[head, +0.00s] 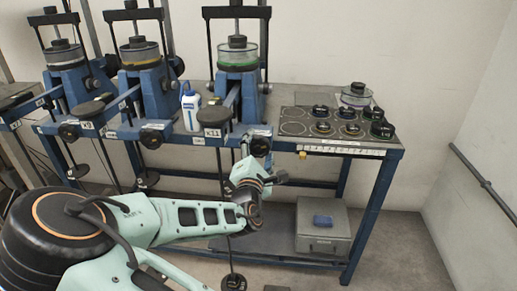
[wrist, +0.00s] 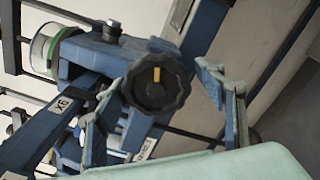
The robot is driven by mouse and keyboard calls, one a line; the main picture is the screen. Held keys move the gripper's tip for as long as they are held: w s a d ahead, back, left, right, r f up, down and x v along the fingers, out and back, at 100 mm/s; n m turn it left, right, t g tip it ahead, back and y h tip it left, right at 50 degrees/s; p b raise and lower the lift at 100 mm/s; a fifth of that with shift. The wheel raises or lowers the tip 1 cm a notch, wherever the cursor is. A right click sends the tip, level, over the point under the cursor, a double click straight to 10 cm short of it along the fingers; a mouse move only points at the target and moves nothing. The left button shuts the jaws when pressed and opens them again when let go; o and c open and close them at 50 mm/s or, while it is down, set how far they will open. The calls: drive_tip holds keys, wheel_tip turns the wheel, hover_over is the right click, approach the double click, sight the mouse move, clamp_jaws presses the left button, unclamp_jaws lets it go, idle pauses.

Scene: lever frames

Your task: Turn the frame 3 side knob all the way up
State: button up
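The side knob (wrist: 157,92) is black and scalloped, with an orange mark pointing toward the top of the wrist view. It sits on the side of the rightmost blue lever frame (wrist: 80,60). In the head view this knob (head: 259,147) is at the front right of that frame (head: 238,82), which I take to be frame 3. My gripper (wrist: 150,102) is open and empty, its fingers to the left and right of the knob in the wrist view. I see no contact. In the head view my gripper (head: 270,180) is just below the knob, its fingertips hard to make out.
Two similar frames stand to the left, the middle one (head: 142,80) and the far left one (head: 66,80). A white bottle (head: 191,108) stands between frames. A black panel (head: 310,130) with several dark discs is on the right. A grey box (head: 323,235) is on the low shelf.

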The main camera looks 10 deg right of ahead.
sight(258, 148)
drive_tip(key=shift+r, duration=0.1)
drive_tip(key=shift+s+a, duration=0.2)
drive_tip(key=shift+s, duration=0.05)
drive_tip(key=shift+p+v, duration=1.2)
drive_tip(key=shift+v, duration=1.55)
drive_tip(key=shift+o, duration=0.4)
drive_tip(key=shift+d+r, duration=0.1)
